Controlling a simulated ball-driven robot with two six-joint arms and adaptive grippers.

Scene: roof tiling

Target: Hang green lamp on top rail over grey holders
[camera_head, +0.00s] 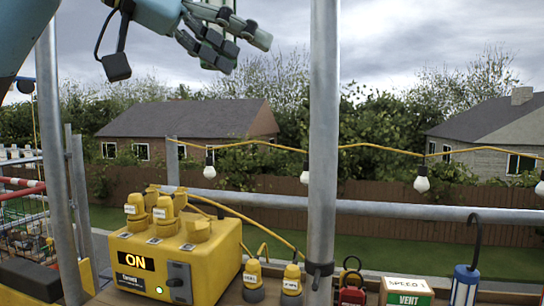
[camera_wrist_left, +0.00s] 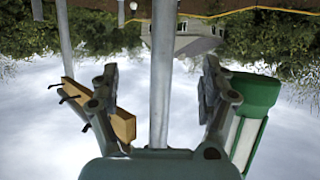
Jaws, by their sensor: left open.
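My left gripper (camera_head: 243,48) is at the top of the head view, above the horizontal rail (camera_head: 400,209). Its jaws are apart in the left wrist view (camera_wrist_left: 160,76), with a metal pole showing between them. A green and white lamp-like object (camera_wrist_left: 258,100) is beside the right finger in that view, outside the jaws. I cannot tell whether it touches the finger. A wooden bar (camera_wrist_left: 118,118) with dark hooks is beside the other finger; I cannot tell whether these are the holders. My right gripper is out of view.
An upright metal pole (camera_head: 323,140) crosses the head view. A yellow power box (camera_head: 175,262) stands lower left. A blue lamp (camera_head: 465,284) with a black hook is at the lower right. A yellow cable with bulbs (camera_head: 421,184) runs above the rail.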

